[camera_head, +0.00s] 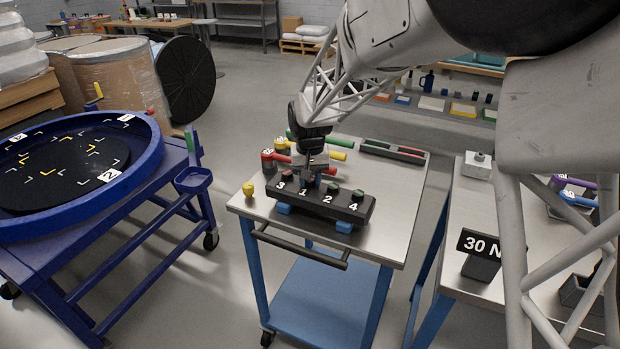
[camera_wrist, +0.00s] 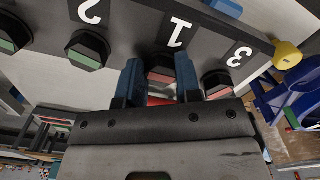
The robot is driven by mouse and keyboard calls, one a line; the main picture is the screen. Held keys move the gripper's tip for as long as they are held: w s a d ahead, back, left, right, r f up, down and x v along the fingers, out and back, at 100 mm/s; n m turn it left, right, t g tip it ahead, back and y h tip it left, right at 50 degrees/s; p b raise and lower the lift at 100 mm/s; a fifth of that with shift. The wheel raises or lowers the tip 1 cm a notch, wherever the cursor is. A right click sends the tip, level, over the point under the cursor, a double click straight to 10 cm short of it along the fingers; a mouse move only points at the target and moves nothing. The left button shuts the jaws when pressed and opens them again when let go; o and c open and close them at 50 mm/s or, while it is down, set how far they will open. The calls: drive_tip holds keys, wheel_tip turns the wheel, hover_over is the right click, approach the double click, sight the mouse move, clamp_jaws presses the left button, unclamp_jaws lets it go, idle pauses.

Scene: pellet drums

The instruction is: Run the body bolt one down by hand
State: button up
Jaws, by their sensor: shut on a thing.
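The black bolt block (camera_head: 325,209) sits on blue feet on the steel cart top, with white numbers 3, 1, 2, 4 on its front face. Body bolt one (camera_wrist: 161,65) stands in the block behind the number 1. In the wrist view my gripper (camera_wrist: 160,82) has its two blue fingers shut on this bolt, one on each side. In the head view my gripper (camera_head: 309,179) comes down from above and largely hides the bolt. Bolt three (camera_wrist: 217,83), with red on its top, and bolt two (camera_wrist: 88,50), with green, stand on either side of it. Bolt four (camera_head: 358,194) is at the right end.
A yellow knob-shaped piece (camera_head: 248,189) stands left of the block. Red, yellow and green-handled tools (camera_head: 335,142) lie behind it, with a dark tray (camera_head: 393,151) at the back right. A blue drum stand (camera_head: 150,150) is left; a second bench holds a "30 N" sign (camera_head: 482,250).

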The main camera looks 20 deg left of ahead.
drive_tip(key=shift+r, duration=0.2)
drive_tip(key=o, duration=0.9)
drive_tip(key=shift+f, duration=0.1)
drive_tip(key=shift+r, duration=3.95)
